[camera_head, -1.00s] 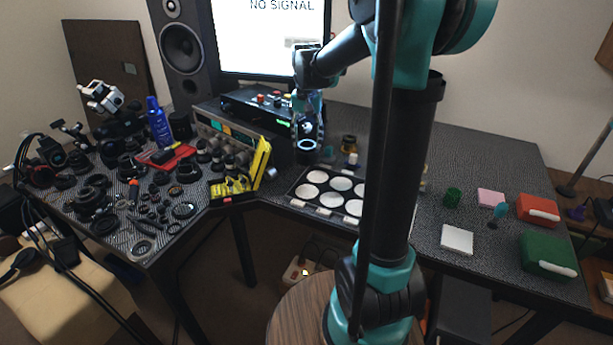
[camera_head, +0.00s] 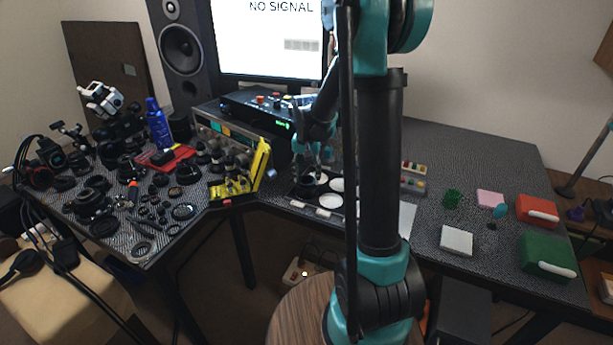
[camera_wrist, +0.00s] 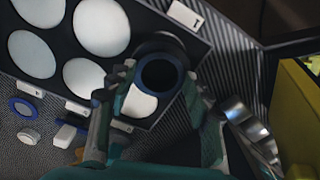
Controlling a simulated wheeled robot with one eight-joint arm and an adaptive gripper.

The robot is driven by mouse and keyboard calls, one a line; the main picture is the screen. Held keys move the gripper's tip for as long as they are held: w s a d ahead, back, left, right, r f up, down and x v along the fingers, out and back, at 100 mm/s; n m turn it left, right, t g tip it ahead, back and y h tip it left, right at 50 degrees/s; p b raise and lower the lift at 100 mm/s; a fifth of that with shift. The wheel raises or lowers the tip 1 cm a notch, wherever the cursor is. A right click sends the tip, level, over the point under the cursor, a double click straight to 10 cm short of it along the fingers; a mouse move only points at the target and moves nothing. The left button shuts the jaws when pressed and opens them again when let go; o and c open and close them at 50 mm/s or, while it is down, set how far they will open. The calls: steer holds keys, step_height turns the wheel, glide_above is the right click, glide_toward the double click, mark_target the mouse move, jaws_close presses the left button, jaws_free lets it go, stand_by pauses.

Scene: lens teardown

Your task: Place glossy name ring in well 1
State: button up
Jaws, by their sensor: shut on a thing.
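My gripper (camera_head: 311,176) is shut on a dark ring, the name ring (camera_wrist: 163,74), with its fingers on either side in the wrist view. The ring is held over the near end of a black tray (camera_head: 291,191) with round white wells. In the wrist view the tray (camera_wrist: 62,50) shows several white wells. One white well (camera_wrist: 140,101) is partly hidden under the ring and a finger. A white label with a dark mark like a 1 (camera_wrist: 186,15) sits at the tray edge. I cannot tell whether the ring touches the tray.
A yellow stand (camera_head: 260,166) is close left of my gripper, and a silver ribbed part (camera_wrist: 243,123) lies near my right finger. A grey instrument (camera_head: 222,133) stands behind. A white block (camera_head: 456,240) and a green case (camera_head: 546,255) lie right.

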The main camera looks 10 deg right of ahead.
steer(key=o, duration=1.5)
steer(key=shift+o, duration=0.2)
step_height(320, 180, up, 12)
steer(key=s+d+f+n+t, duration=0.2)
steer(key=s+f, duration=0.3)
steer(key=s, duration=0.6)
steer(key=s+d+f+n+t, duration=0.1)
steer(key=s+d+f+t, duration=0.1)
steer(key=s+f, duration=0.4)
steer(key=s, duration=0.5)
steer(key=shift+f+n, duration=0.25)
steer(key=shift+n, duration=0.15)
